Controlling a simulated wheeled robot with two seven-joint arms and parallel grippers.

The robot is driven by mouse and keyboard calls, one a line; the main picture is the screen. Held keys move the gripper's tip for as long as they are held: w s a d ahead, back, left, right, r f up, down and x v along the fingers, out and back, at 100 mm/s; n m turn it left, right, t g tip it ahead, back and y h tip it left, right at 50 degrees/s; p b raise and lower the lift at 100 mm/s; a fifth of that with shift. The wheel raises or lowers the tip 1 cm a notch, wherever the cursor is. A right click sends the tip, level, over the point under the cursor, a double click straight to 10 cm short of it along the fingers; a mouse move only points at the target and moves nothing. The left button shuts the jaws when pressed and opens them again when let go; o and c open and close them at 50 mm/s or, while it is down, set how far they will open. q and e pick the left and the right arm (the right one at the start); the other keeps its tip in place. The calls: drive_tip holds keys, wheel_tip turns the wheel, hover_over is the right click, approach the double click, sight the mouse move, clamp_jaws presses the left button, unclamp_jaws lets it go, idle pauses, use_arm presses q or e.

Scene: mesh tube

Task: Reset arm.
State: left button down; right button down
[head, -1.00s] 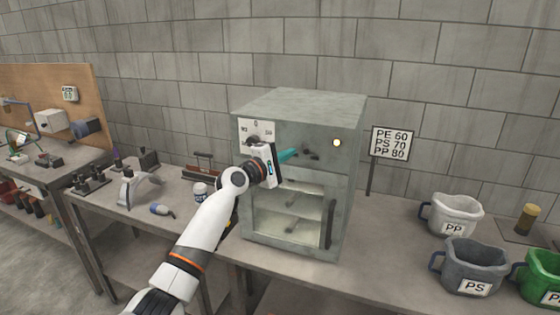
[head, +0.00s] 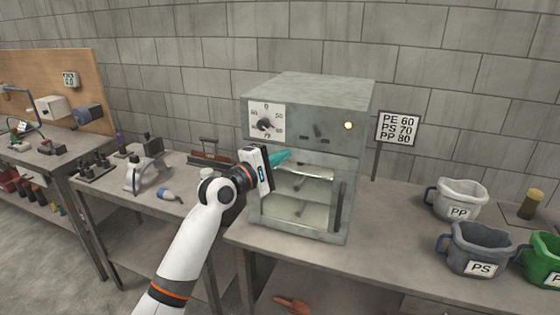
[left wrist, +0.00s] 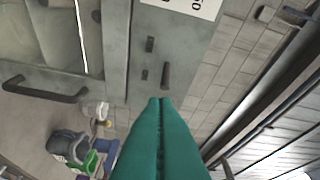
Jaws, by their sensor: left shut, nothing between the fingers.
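My left gripper (head: 281,159) has teal fingers pressed together, with nothing between them. It is in front of the grey metal oven (head: 312,92), below the dial (head: 266,121) and near the top of the oven's glass door. In the left wrist view the shut fingers (left wrist: 160,104) point toward the oven's control panel (left wrist: 172,45), where small dark switches show. I cannot tell whether the fingers touch the oven. A round lamp (head: 348,126) glows on the panel. My right gripper is not in view.
A sign (head: 397,128) reading PE 60, PS 70, PP 80 stands right of the oven. Buckets marked PP (head: 459,200) and PS (head: 477,251) and a green bucket (head: 543,262) are on the bench at right. Tools lie on the left bench. Bare benchtop lies between oven and buckets.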

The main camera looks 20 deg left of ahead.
use_arm(q)
drive_tip(key=shift+s+d, duration=0.25)
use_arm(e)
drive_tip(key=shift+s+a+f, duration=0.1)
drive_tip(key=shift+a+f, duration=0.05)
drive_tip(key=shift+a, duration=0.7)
